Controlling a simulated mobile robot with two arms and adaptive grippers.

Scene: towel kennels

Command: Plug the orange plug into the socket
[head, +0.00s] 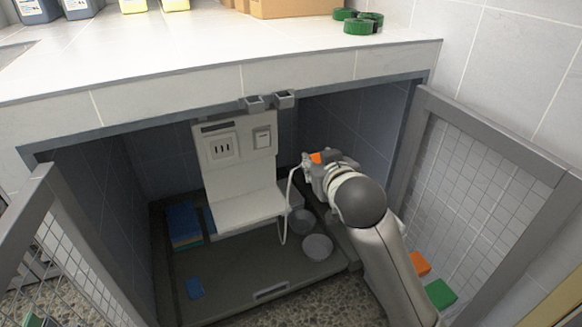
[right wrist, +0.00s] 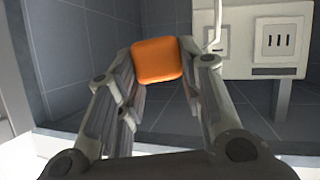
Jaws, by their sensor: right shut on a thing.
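The orange plug (right wrist: 157,60) is between the two fingers of my right gripper (right wrist: 160,85), which is shut on it. In the head view the plug (head: 317,157) shows as a small orange patch at the tip of my right gripper (head: 310,168), to the right of the white panel. A white cord (head: 288,200) hangs in a loop beside it. The socket (head: 222,148), with three dark slots, is on the upright white panel; it also shows at the upper right of the right wrist view (right wrist: 276,40). The plug is apart from the socket. My left gripper is not in view.
A switch (head: 263,139) sits right of the socket. A white shelf (head: 247,209) juts out below the panel. Grey bowls (head: 317,247) and blue folded towels (head: 183,226) lie in the kennel tray. Open mesh doors (head: 490,190) flank the opening, under a tiled counter (head: 200,60).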

